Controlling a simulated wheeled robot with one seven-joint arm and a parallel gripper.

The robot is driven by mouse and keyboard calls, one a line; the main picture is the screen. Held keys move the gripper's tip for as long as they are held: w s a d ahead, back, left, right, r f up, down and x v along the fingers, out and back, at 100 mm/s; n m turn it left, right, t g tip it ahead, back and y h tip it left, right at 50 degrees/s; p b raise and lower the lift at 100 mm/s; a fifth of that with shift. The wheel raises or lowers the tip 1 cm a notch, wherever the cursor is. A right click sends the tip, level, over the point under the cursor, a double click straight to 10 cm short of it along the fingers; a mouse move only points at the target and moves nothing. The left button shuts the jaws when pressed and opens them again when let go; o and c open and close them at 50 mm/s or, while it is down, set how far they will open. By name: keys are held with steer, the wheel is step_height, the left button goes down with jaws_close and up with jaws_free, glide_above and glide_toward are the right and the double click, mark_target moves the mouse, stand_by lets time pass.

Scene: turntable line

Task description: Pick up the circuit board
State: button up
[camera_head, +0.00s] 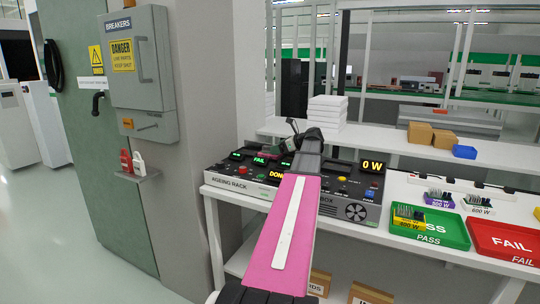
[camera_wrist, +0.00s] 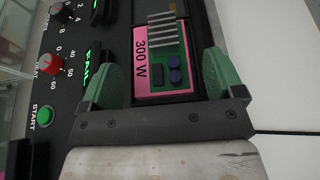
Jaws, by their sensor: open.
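The circuit board (camera_wrist: 170,62) shows in the wrist view, green with grey metal fins, dark blue round parts and a pink "300 W" label. It sits in a dark slot of the ageing rack (camera_wrist: 112,32). My gripper (camera_wrist: 160,82) is open, with one green-padded finger on each side of the board.
A green PASS tray (camera_head: 428,239) and a red FAIL tray (camera_head: 495,252) stand at the right. Other boards lie near them, labelled yellow (camera_head: 408,223) and purple (camera_head: 438,201). A grey test box (camera_head: 342,204) with a "0 W" display stands right of my arm. A breaker cabinet (camera_head: 143,75) is at the left.

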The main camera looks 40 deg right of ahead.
steer(key=x, duration=0.4)
steer(key=shift+a+f, duration=0.15)
steer(key=c, duration=0.8)
